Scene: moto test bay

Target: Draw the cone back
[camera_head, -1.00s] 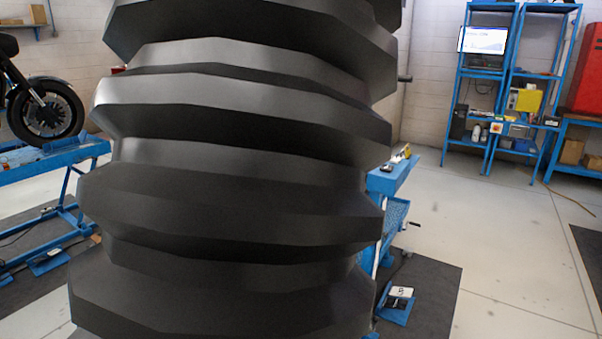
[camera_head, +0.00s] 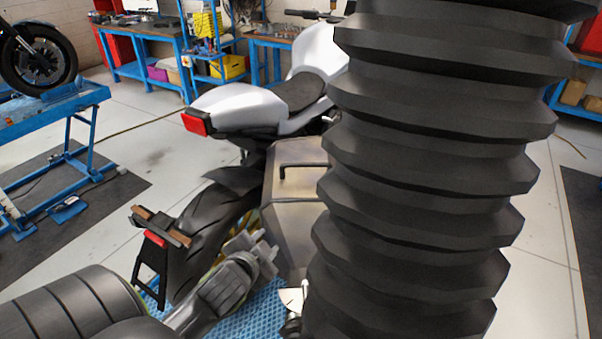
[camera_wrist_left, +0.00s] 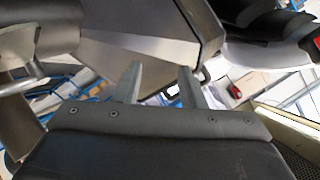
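I cannot clearly make out the cone. A metal tube-like piece (camera_wrist_left: 45,45) at the upper left of the wrist view may belong to it, or to the exhaust. A small pale piece with a pointed edge (camera_head: 292,300) shows low beside the black ribbed shape in the head view. My left gripper (camera_head: 255,246) is behind the white motorcycle (camera_head: 235,105), beside its rear wheel and grey metal side case. In the wrist view the fingers (camera_wrist_left: 160,70) are apart with nothing seen between them. My right gripper is out of view.
A large black ribbed shape (camera_head: 425,170) hides the right middle of the head view; I cannot tell if it is mine. The grey side case (camera_head: 300,220) is close to my left gripper. Another motorcycle (camera_head: 38,55) stands on a blue lift (camera_head: 50,115). Open floor (camera_head: 150,150) lies between.

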